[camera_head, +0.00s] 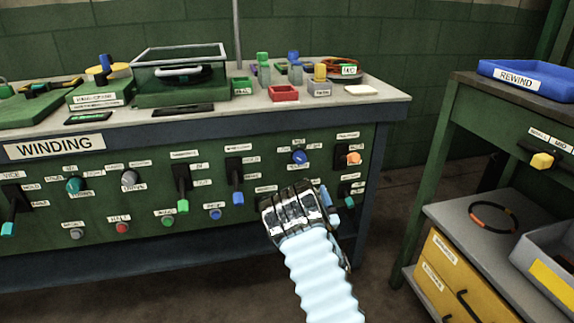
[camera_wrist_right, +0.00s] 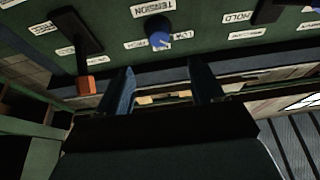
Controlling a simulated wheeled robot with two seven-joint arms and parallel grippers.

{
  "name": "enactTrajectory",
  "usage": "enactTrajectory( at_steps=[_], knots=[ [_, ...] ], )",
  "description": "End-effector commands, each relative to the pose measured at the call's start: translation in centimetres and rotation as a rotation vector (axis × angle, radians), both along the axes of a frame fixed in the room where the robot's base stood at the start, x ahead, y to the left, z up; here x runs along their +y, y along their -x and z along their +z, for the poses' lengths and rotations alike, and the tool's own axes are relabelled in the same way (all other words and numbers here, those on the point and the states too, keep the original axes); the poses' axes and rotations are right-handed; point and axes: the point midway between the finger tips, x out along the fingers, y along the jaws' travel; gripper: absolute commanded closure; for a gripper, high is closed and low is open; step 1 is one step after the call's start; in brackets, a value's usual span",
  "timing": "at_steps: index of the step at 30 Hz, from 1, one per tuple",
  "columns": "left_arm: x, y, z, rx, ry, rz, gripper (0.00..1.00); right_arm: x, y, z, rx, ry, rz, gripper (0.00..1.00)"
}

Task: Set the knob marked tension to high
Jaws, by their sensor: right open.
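The knob marked tension (camera_wrist_right: 158,38) is a round dark knob with a blue pointer on the green panel, with its TENSION label beside it in the right wrist view. Small labels flank it; one appears to read LOW. In the head view it seems to be the blue knob (camera_head: 299,157) on the panel's right part. The pointer's exact setting is hard to tell. My right gripper (camera_wrist_right: 163,78) is open and empty, its fingers apart and not touching the knob. In the head view my right gripper (camera_head: 303,208) is in front of the panel, below the knob. My left gripper is out of view.
A lever with an orange handle (camera_head: 353,158) is just right of the knob. A lever with a blue handle (camera_head: 237,190) is to its left. More knobs and levers fill the WINDING bench (camera_head: 130,180). A separate green stand (camera_head: 500,95) is at the right.

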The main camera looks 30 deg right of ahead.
Motion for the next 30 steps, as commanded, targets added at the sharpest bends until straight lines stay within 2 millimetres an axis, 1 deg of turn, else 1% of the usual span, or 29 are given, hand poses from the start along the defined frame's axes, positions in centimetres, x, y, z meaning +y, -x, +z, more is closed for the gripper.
enactTrajectory(
  at_steps=[1, 9, 12, 15, 18, 21, 29, 30],
  knots=[
    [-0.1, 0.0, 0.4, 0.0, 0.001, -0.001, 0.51, -0.1, -0.8, 0.6, -0.001, 0.001, 0.001, 0.33],
    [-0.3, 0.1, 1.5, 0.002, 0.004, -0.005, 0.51, -1.4, -6.4, 2.9, 0.001, 0.001, 0.001, 0.33],
    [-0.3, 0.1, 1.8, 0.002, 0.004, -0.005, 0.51, -1.9, -8.2, 3.6, 0.003, -0.001, 0.0, 0.33],
    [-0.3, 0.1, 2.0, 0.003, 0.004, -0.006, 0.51, -2.3, -9.6, 4.1, 0.004, -0.001, -0.002, 0.33],
    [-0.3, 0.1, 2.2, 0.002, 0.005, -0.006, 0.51, -2.6, -10.6, 4.4, 0.005, -0.001, -0.002, 0.33],
    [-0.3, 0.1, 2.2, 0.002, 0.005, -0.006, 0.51, -2.7, -11.1, 4.6, 0.005, -0.003, -0.002, 0.33],
    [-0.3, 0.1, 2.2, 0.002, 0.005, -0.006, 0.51, -2.7, -11.2, 4.6, 0.005, -0.003, -0.002, 0.33],
    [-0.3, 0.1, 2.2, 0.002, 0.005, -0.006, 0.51, -2.7, -11.2, 4.6, 0.005, -0.003, -0.002, 0.36]
  ],
)
